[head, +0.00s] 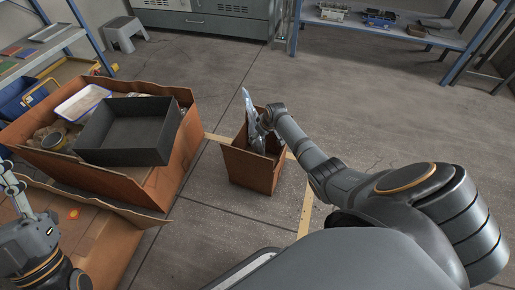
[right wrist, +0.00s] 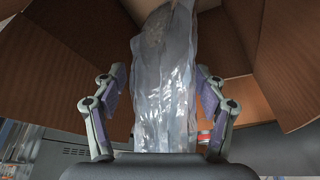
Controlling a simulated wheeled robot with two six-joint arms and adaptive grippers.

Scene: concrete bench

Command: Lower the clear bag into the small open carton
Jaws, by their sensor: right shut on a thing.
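The small open carton (head: 250,172) stands on the floor in the middle of the head view, flaps up. The clear bag (head: 250,108) is crinkled and shiny, at the carton's mouth, with its pointed top sticking up above the rim. My right gripper (head: 264,124) is at the mouth, shut on the bag. In the right wrist view the bag (right wrist: 165,85) lies between my two fingers, with the carton's brown walls (right wrist: 65,70) around it. How deep its far end sits is hidden. My left gripper (head: 8,178) is at the left edge, partly cut off, away from the carton.
A large carton (head: 160,185) stands to the left, holding a black tray (head: 130,148), a white tray (head: 82,102) and other items. Shelves stand at back left and back right (head: 385,32). A grey stool (head: 125,32) is behind. Floor right of the small carton is clear.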

